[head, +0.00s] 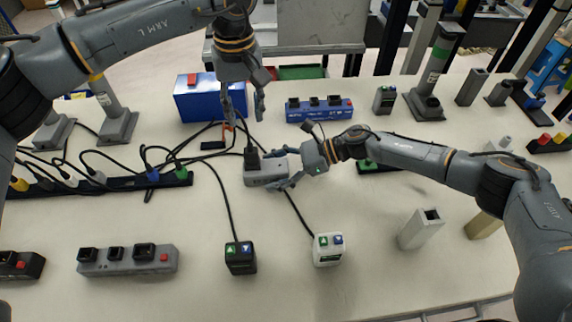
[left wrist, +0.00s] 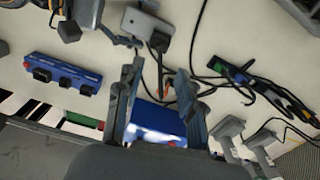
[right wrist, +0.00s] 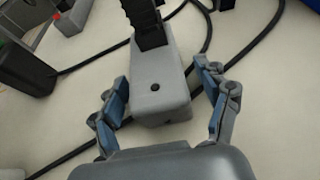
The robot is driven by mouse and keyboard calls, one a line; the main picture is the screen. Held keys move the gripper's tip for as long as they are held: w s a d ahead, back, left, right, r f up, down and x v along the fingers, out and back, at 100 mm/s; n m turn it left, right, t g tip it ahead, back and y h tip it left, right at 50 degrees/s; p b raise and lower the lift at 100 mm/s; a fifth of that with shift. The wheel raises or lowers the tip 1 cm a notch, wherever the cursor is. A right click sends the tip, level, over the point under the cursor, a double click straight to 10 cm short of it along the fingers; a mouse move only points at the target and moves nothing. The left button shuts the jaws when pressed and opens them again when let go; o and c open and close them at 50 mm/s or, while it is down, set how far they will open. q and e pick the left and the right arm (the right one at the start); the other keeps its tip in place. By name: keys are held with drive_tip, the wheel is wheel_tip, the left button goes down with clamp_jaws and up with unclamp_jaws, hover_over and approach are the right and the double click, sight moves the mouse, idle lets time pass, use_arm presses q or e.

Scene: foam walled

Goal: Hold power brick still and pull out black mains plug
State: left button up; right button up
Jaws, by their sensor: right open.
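The grey power brick (head: 262,177) lies on the table near the middle. The black mains plug (head: 252,159) stands in its far-left part; it also shows at the brick's far end in the right wrist view (right wrist: 149,24). My right gripper (head: 281,168) is open, with its fingers on either side of the brick's near end; a gap shows in the right wrist view, and contact is not clear. My left gripper (head: 243,110) is open and empty, above the table behind the plug. The left wrist view shows the brick (left wrist: 146,24) and plug (left wrist: 159,42) beyond its fingers.
A blue box (head: 208,106) and a blue socket strip (head: 319,110) stand at the back. Tangled black cables and a black strip (head: 120,183) lie to the left. A black switch box (head: 240,258) and white switch box (head: 328,250) stand in front.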

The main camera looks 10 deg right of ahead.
sight(250, 143)
drive_tip(key=shift+a, duration=0.2)
drive_tip(key=shift+c, duration=0.3)
drive_tip(key=c, duration=1.4)
use_arm(q)
drive_tip(key=o, duration=0.4)
drive_tip(key=shift+f, duration=0.1)
drive_tip(key=shift+w+f+m, duration=0.2)
drive_tip(key=shift+f+m, duration=0.3)
drive_tip(key=shift+m, duration=0.3)
wheel_tip(250, 143, down, 12)
drive_tip(key=shift+s+r, duration=0.15)
drive_tip(key=shift+r, duration=0.05)
use_arm(e)
drive_tip(key=shift+f, duration=0.1)
